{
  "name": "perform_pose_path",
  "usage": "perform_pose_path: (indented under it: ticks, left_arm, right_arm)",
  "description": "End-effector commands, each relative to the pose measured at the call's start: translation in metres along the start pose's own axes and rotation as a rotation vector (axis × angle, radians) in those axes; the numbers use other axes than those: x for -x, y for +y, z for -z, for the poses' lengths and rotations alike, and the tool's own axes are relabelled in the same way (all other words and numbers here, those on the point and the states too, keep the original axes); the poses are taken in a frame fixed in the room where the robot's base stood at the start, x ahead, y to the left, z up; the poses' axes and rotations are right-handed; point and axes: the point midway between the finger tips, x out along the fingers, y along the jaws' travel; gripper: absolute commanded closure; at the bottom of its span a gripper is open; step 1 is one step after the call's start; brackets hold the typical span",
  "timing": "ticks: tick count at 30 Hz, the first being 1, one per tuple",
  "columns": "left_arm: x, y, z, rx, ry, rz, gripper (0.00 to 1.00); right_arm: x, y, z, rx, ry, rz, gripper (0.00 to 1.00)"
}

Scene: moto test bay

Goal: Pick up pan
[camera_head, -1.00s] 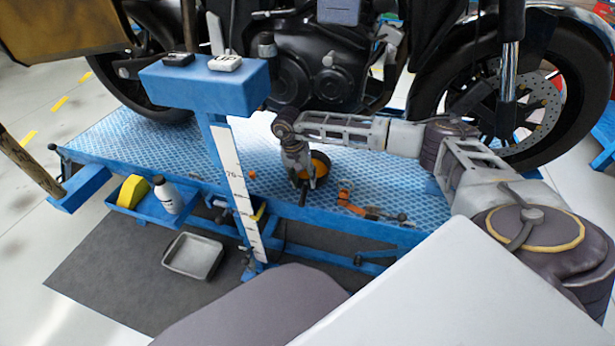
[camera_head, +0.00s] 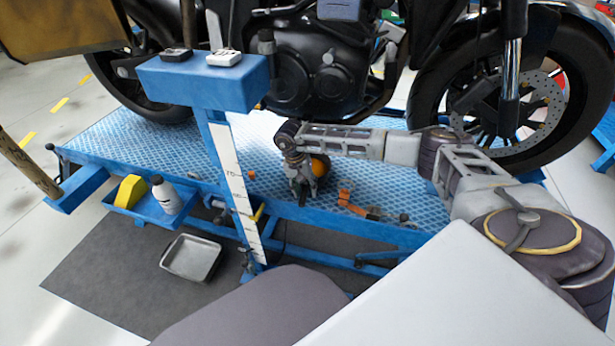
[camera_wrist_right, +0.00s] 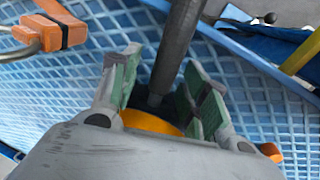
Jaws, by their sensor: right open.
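The pan (camera_head: 320,167), orange inside with a dark rim, is on the blue platform below the motorcycle engine, partly hidden by my right gripper (camera_head: 303,190). In the right wrist view, its dark handle (camera_wrist_right: 178,45) runs between the two green-padded fingers of my right gripper (camera_wrist_right: 160,75). The fingers are open, with a gap visible beside the handle. Part of the orange pan (camera_wrist_right: 150,122) shows below the handle, mostly hidden by the gripper body. My left gripper is in neither view.
The blue post (camera_head: 205,88) stands left of my right gripper. An orange clamp-like tool (camera_head: 358,208) lies to the right on the blue platform (camera_head: 120,150). A metal tray (camera_head: 190,257) is on the floor mat, and a white bottle (camera_head: 167,196) stands in a side tray.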

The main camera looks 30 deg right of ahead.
Motion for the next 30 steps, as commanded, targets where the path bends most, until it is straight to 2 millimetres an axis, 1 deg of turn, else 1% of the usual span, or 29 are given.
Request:
perform_pose_path:
  ticks: [1,2,11,12,21,30]
  left_arm:
    - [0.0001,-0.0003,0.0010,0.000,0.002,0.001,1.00]
    - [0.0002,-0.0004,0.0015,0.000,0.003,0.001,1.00]
    - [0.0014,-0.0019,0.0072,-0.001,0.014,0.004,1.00]
    - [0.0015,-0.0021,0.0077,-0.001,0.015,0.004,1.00]
    - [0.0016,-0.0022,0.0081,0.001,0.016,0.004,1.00]
    - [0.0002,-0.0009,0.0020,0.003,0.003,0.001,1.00]
  right_arm:
    - [0.0001,0.0000,0.0001,0.000,0.000,0.000,0.56]
    - [0.0001,0.0000,0.0001,0.000,0.000,0.000,0.60]
    - [0.0002,0.0000,0.0001,0.000,0.000,0.000,0.99]
    - [0.0002,0.0000,0.0001,0.000,0.000,0.000,1.00]
    - [0.0013,-0.0002,0.0007,-0.001,0.002,0.002,1.00]
    - [0.0041,0.0002,0.0008,-0.001,0.002,0.002,1.00]
